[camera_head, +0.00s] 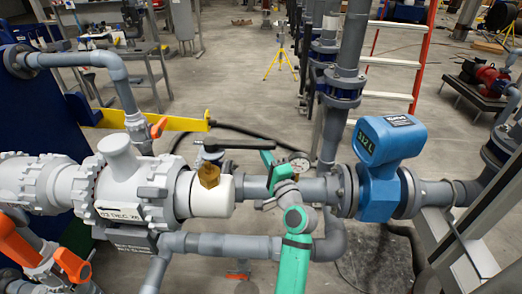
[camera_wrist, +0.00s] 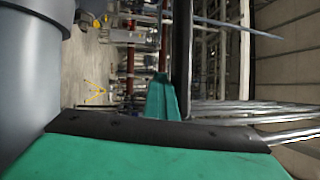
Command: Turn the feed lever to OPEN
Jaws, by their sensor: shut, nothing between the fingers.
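The feed lever appears to be the black handle (camera_head: 238,145) on top of a brass valve body (camera_head: 209,175), left of centre in the head view. It lies roughly level, pointing right from the valve. No OPEN mark can be read. My gripper (camera_head: 267,158) is teal, shut and empty, at the right end of the handle. I cannot tell whether it touches the handle. In the wrist view, the green gripper parts (camera_wrist: 162,98) stand beside a dark bar (camera_wrist: 181,60), which may be the lever.
A white pipe fitting (camera_head: 125,185) stands left of the valve, with orange handles (camera_head: 72,265) at the lower left. Grey pipes (camera_head: 222,246) run below.

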